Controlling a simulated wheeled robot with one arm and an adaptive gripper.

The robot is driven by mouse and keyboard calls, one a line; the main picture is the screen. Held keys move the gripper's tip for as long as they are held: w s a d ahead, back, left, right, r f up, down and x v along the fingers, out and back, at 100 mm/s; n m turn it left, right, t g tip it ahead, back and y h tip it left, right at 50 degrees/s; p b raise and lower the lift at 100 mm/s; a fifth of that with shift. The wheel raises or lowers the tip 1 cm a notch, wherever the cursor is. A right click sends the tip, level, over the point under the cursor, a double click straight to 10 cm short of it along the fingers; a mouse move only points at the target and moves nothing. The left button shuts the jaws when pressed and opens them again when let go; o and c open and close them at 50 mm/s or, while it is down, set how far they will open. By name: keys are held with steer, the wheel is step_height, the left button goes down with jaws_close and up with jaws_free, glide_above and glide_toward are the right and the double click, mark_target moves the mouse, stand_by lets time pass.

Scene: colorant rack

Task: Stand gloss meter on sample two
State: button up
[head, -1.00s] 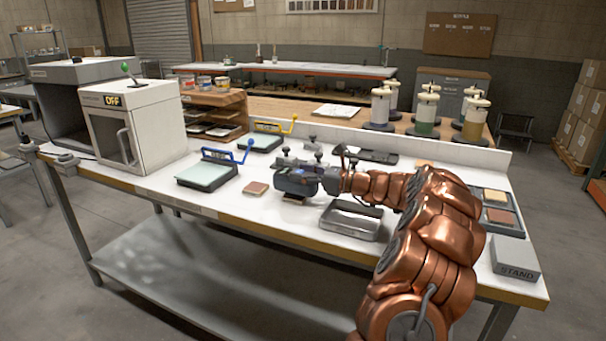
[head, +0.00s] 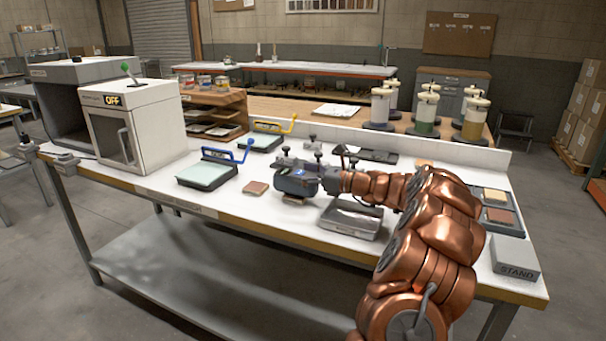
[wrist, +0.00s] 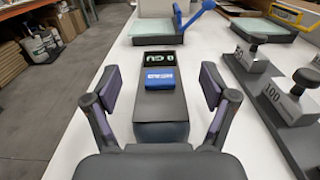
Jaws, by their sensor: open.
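The gloss meter (wrist: 160,110) is a dark grey block with a blue label and a small black display reading GU, in the wrist view. My gripper (wrist: 160,87) is open, with one finger on each side of the meter and visible gaps to both. In the head view my gripper (head: 297,181) is low over the middle of the bench and largely hides the meter. A brown sample tile (head: 256,188) lies on the bench left of my gripper. Another brown piece (head: 294,201) shows partly beneath the gripper. I cannot read which sample is number two.
A metal tray (head: 350,222) lies close under my arm. A blue-handled pad (head: 206,174) and a yellow-handled one (head: 262,141) stand to the left. Knobbed weights (wrist: 291,103) sit close to the right finger in the wrist view. A STAND block (head: 515,260) is at front right.

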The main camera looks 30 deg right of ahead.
steer(key=v, duration=1.2)
steer(key=a+n+g+y, duration=0.3)
steer(key=a+n+g, duration=0.4)
steer(key=a, duration=1.3)
steer(key=s+a+f+n+g+h, duration=0.15)
steer(key=s+a+n+g, duration=0.4)
steer(key=a, duration=0.55)
steer(key=s+a+f+n+g+h, duration=0.1)
steer(key=s+a+f+n+g, duration=0.15)
steer(key=s+a+n, duration=0.55)
steer(key=s+d+f+n+g+h, duration=0.1)
steer(key=s+f+n+h, duration=0.1)
steer(key=s, duration=0.5)
steer(key=s+d+f+n+g+h, duration=0.1)
steer(key=s+f+n+h, duration=0.2)
steer(key=s, duration=0.5)
steer(key=s+d+f+n+h, duration=0.1)
steer(key=s+f+n+h, duration=0.2)
steer(key=s, duration=0.5)
steer(key=shift+s+n+g+h, duration=0.25)
steer(key=shift+n+g+h, duration=0.15)
steer(key=shift+n+h, duration=0.35)
